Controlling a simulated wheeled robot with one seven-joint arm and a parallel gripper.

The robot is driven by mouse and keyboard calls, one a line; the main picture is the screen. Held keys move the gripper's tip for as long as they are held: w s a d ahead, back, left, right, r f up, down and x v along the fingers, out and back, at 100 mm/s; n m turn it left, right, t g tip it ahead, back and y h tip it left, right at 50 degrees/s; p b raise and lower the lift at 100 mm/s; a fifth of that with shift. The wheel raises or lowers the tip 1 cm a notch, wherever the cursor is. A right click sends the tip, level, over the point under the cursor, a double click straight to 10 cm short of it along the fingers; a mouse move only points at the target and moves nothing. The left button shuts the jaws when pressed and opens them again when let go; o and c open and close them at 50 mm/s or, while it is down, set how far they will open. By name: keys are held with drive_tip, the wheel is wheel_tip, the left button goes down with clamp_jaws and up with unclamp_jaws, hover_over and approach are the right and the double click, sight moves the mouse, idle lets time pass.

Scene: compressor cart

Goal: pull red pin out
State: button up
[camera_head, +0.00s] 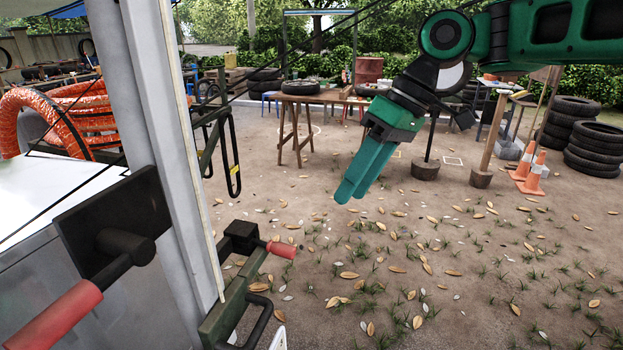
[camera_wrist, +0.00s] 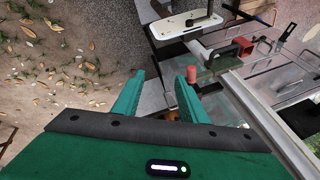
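A short red pin (camera_head: 281,249) sticks out to the right from a black block (camera_head: 240,237) on the green drawbar in the head view. A red-capped cylinder (camera_wrist: 192,74) shows just beyond the right finger in the wrist view; I cannot tell for sure that it is the same pin. My gripper (camera_head: 346,193) hangs above and to the right of the red pin in the head view, apart from it. In the wrist view my gripper (camera_wrist: 159,88) has its two green fingers spread, with nothing held between them.
A larger red grip (camera_head: 55,318) on a black lever is mounted on the white cart post (camera_head: 165,140) at left. A dark U-shaped handle (camera_head: 258,318) sits below the pin. Open ground with leaves lies to the right; cones (camera_head: 533,175) and tyres (camera_head: 594,150) stand farther back.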

drive_tip(key=s+a+r+n+g, duration=0.2)
drive_tip(key=s+a+n, duration=0.15)
drive_tip(key=a, duration=0.35)
drive_tip(key=w+x, duration=0.2)
drive_tip(key=x, duration=0.8)
drive_tip(key=shift+s+f+n+t, duration=0.2)
drive_tip(key=shift+s+n+t, duration=0.15)
drive_tip(key=shift+s, duration=0.1)
drive_tip(key=shift+a, duration=0.1)
clamp_jaws()
drive_tip(key=s+d, duration=0.3)
drive_tip(key=d, duration=0.5)
drive_tip(key=shift+d, duration=0.25)
idle(0.6)
